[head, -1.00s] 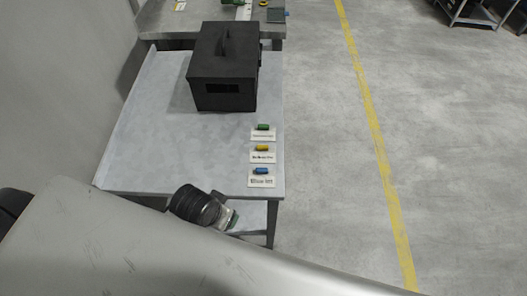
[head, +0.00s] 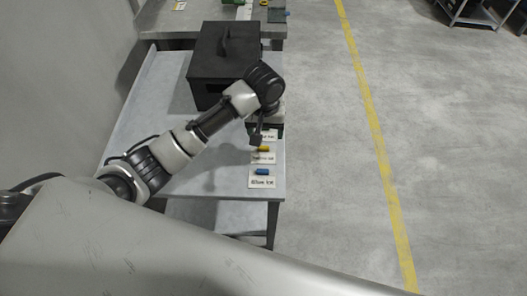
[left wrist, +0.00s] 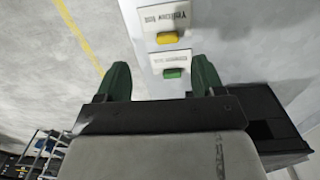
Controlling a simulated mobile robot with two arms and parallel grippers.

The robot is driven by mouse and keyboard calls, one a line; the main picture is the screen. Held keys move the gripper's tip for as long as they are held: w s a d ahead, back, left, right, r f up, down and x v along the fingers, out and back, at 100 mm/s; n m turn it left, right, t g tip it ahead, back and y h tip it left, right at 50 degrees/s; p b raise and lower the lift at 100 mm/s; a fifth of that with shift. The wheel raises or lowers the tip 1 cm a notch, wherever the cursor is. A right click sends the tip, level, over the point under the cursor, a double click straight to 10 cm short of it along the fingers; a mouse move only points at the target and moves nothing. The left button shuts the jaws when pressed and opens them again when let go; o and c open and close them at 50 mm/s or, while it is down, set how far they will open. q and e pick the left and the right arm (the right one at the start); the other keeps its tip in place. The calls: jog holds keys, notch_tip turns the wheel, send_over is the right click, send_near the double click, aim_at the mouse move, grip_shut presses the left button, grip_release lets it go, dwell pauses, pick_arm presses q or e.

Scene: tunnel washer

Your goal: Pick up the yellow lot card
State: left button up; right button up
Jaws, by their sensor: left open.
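The yellow lot card (head: 263,149) shows as a small yellow block with a white lettered label on the grey table, just in front of my left gripper (head: 257,138). In the left wrist view the yellow lot card (left wrist: 168,37) lies beyond the fingertips, with its label reading upside down. My left gripper (left wrist: 162,75) is open and empty above the table. In that view the green block (left wrist: 172,73) lies between the two green fingers, apparently below them. In the head view my arm hides the green block. My right gripper is not in view.
A blue block (head: 262,172) with its label lies nearer on the table (head: 140,130). A black box (head: 205,65) with a handle stands behind my arm. The table's right edge is close to the labels. Open floor with a yellow line (head: 375,140) lies to the right.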

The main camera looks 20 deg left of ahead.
pick_arm(q)
jog(key=w+r, duration=0.1)
send_over(263, 148)
jog(key=shift+n, duration=0.3)
jog(key=f, duration=0.4)
jog(key=shift+w+f, duration=0.3)
jog(key=shift+f, duration=0.1)
jog(key=f, duration=0.3)
jog(key=f+p, duration=0.1)
jog(key=f, duration=0.1)
jog(key=shift+s+f, duration=0.25)
jog(key=shift+f, duration=0.05)
jog(key=c, duration=1)
